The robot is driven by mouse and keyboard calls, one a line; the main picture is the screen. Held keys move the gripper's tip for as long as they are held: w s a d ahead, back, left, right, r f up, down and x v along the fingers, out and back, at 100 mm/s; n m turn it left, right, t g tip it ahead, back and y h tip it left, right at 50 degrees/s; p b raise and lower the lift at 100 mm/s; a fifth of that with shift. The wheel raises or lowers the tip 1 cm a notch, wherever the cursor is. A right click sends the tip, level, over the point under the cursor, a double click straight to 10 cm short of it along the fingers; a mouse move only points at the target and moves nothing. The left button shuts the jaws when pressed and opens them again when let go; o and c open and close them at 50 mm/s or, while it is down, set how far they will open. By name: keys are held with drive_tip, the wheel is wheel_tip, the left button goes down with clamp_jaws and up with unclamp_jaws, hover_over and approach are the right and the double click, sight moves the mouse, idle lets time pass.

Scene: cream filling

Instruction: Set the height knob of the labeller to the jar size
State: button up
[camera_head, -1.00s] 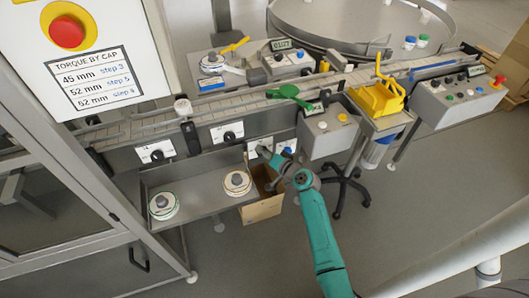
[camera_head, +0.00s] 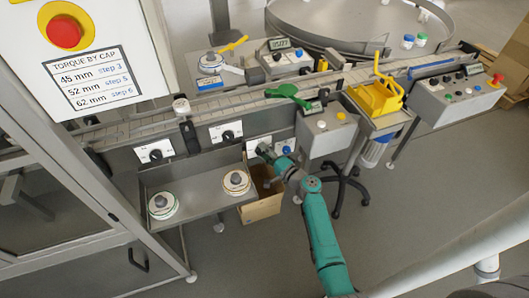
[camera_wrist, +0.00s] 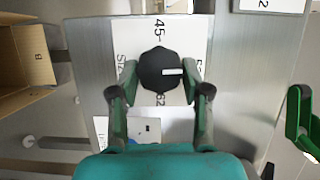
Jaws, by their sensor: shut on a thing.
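The height knob (camera_wrist: 153,66) is round and black with a white pointer line, on a white dial plate (camera_wrist: 160,112). In the wrist view the plate reads 45 above the knob and 62 below it. The pointer lies towards the right, where the plate's lettering is partly hidden by a finger. My gripper (camera_wrist: 160,82) is shut on the knob, one finger on each side. In the head view my gripper (camera_head: 264,151) is at the labeller's front panel (camera_head: 282,137) and hides most of this knob.
Two other dial knobs (camera_head: 156,154) (camera_head: 228,134) sit left along the conveyor (camera_head: 240,103). A steel tray (camera_head: 199,203) with two reels and an open cardboard box (camera_head: 262,207) are below. In the wrist view a green part (camera_wrist: 300,120) stands close on the right.

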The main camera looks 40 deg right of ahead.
idle(0.5)
drive_tip(key=o, duration=1.1)
drive_tip(key=shift+s, duration=0.15)
drive_tip(key=s, duration=0.7)
drive_tip(key=s+d, duration=0.1)
drive_tip(key=s, duration=0.3)
drive_tip(key=shift+s, duration=0.35)
